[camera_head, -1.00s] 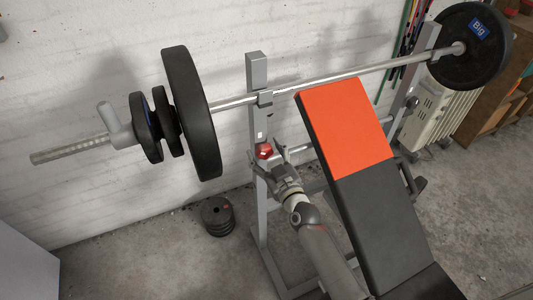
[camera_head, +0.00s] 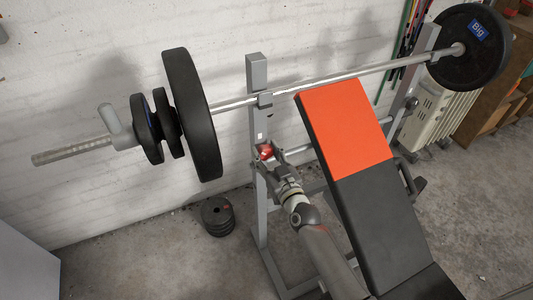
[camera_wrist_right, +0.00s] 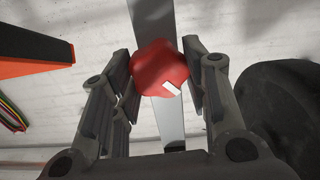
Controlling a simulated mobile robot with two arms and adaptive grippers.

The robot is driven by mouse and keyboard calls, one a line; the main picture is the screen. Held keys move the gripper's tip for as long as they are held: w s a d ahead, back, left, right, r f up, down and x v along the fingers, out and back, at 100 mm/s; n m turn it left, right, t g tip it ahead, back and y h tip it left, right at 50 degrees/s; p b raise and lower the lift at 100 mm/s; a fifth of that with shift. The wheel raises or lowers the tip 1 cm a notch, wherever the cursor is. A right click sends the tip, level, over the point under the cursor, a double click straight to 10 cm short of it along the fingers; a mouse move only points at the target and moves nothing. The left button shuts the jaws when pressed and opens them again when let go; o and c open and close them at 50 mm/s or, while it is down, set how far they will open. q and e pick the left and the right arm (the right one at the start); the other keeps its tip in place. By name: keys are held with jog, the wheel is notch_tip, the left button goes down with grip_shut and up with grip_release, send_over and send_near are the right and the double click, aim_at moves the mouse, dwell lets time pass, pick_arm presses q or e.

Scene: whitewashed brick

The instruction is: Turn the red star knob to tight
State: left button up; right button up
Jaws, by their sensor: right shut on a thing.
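The red star knob (camera_head: 265,151) sits on the left upright (camera_head: 257,75) of the bench rack, below the bar. In the right wrist view the knob (camera_wrist_right: 158,68) fills the space between the fingers and carries a white mark at its lower right. My right gripper (camera_head: 268,156) is at the knob, with one finger on each side of it. In the wrist view the right gripper (camera_wrist_right: 160,80) is shut on the knob. The knob's shaft is hidden. My left gripper is not in view.
A barbell (camera_head: 330,78) with black plates (camera_head: 190,115) lies across the rack just above. The orange and black bench pad (camera_head: 345,127) is close on the right. Several small plates (camera_head: 217,216) are stacked on the floor. A white brick wall stands behind.

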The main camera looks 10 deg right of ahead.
jog(key=m, duration=0.3)
jog(key=shift+d+m+p, duration=0.1)
jog(key=shift+m+p, duration=0.2)
jog(key=shift+m, duration=1.6)
jog(key=o, duration=1)
jog(key=shift+o, duration=0.2)
jog(key=s+d, duration=0.2)
jog(key=s, duration=0.9)
jog(key=shift+s+d, duration=0.15)
jog(key=shift+s, duration=0.25)
